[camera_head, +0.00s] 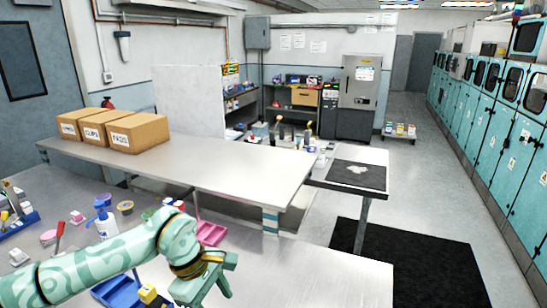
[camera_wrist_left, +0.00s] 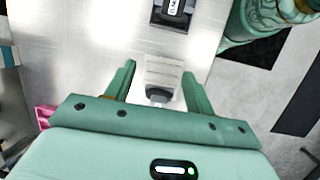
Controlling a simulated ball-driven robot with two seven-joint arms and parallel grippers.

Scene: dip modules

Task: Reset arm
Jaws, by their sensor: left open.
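My left arm comes in from the left in the head view, low over the near metal table. My right gripper is not in view. A patterned green part of my own body shows at the upper right of the wrist view.
The near table (camera_head: 310,275) is bare to the right of my gripper. Several cardboard boxes (camera_head: 138,132) stand on the farther table (camera_head: 225,168). A dark device (camera_wrist_left: 172,14) shows in the wrist view.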

